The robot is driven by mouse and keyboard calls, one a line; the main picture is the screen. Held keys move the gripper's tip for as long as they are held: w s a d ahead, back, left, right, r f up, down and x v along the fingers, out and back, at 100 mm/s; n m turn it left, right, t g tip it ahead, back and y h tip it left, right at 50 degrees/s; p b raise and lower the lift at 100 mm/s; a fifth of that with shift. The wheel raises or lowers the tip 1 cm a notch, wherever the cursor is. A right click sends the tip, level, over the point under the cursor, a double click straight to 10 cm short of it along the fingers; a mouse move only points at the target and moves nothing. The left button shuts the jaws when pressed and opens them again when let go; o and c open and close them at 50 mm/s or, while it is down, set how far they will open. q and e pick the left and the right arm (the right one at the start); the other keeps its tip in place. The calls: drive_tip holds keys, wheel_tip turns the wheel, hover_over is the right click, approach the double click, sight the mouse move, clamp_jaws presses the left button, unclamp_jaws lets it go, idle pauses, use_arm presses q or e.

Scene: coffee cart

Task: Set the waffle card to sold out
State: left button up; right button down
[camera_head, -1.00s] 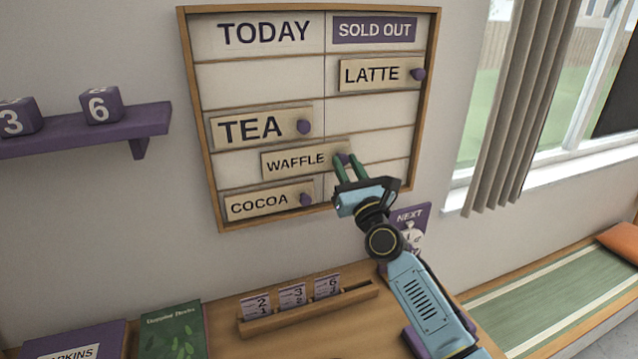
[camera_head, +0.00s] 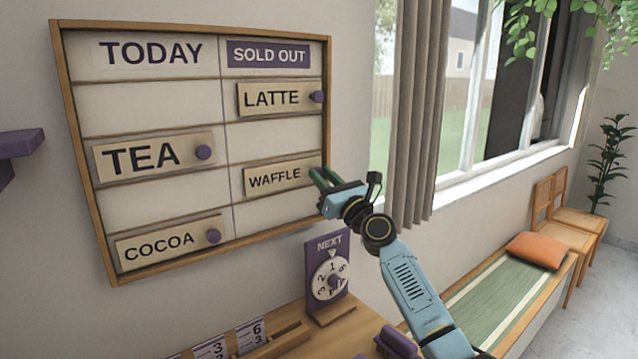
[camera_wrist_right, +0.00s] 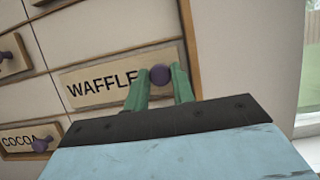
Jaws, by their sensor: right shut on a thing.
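The waffle card (camera_head: 276,178) is a light wooden plate in the SOLD OUT column of the menu board (camera_head: 162,200), near the board's right edge. My right gripper (camera_head: 318,175) is at the card's right end, shut on its purple knob. The right wrist view shows the knob (camera_wrist_right: 160,75) between the green fingers (camera_wrist_right: 160,88), with the card (camera_wrist_right: 100,85) to the left. The SOLD OUT header (camera_head: 268,55) tops this column, with the latte card (camera_head: 272,97) below it. My left gripper is not in view.
The tea card (camera_head: 150,155) and cocoa card (camera_head: 165,242) sit in the TODAY column. A purple NEXT dial (camera_head: 328,270) stands on the wooden counter below. A curtain (camera_head: 418,110) and window lie right of the board. A bench with an orange cushion (camera_head: 537,250) stands further right.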

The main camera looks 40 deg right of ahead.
drive_tip(key=shift+d, duration=0.2)
drive_tip(key=c, duration=1.2)
unclamp_jaws()
drive_tip(key=shift+d, duration=0.1)
drive_tip(key=v, duration=1.3)
drive_tip(key=shift+s+f, duration=0.15)
drive_tip(key=shift+s, duration=0.05)
